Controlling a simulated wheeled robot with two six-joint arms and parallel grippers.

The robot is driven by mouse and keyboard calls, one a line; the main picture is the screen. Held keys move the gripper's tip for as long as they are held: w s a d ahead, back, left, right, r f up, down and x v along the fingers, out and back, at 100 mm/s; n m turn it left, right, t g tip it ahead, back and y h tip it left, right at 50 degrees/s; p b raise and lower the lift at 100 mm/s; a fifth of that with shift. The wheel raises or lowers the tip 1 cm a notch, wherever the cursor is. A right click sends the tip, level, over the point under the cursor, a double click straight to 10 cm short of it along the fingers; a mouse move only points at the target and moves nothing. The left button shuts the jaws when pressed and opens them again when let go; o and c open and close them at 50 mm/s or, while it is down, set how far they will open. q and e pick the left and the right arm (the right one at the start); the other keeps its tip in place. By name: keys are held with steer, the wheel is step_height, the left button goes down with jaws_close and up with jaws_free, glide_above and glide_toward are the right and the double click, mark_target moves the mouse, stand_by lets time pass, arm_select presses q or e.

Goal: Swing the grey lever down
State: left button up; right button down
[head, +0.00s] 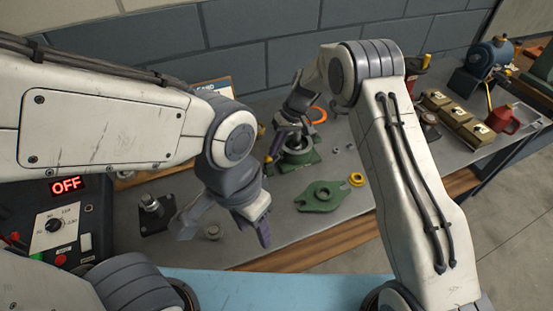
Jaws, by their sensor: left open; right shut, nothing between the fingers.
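I cannot make out a grey lever for certain in the head view. A green casing base (299,158) with a round grey opening stands on the bench, partly hidden by my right gripper. A flat green casing piece (322,196) with a round hole lies nearer, apart from the base. My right gripper (280,143) is shut and empty, at the left rim of the base; contact is unclear. My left gripper (226,233) is open and empty, pointing down over the bench's near edge, left of the flat green piece.
A small grey cylinder (213,232) shows between my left fingers. A dark-based post (152,212) and a control box (62,225) reading OFF are at left. A yellow ring (356,179) and orange ring (318,114) lie nearby.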

mark_target(280, 156)
steer(key=shift+w+d+f+g+y+b, duration=0.3)
steer(key=shift+d+f+y+b, duration=0.2)
steer(key=shift+y+b, duration=0.15)
steer(key=shift+w+d+f+b, duration=0.1)
steer(key=shift+d+f+b, duration=0.2)
steer(key=shift+d+b, duration=0.45)
arm_select(q)
step_height(280, 156, down, 4)
steer(key=shift+w+d+f+b, duration=0.1)
steer(key=shift+d+f+b, duration=0.05)
steer(key=shift+b, duration=0.15)
arm_select(e)
steer(key=shift+a+f, duration=0.1)
steer(key=shift+f, duration=0.15)
steer(key=r+p, duration=0.3)
steer(key=r, duration=0.2)
steer(key=shift+a+r, duration=0.15)
steer(key=shift+a, duration=0.05)
arm_select(q)
steer(key=shift+f+b, duration=0.25)
steer(key=shift+b, duration=1.5)
arm_select(e)
steer(key=w+d+r, duration=0.3)
steer(key=w+d, duration=0.1)
steer(key=d, duration=0.4)
steer(key=shift+d+r, duration=0.15)
steer(key=shift+d, duration=0.1)
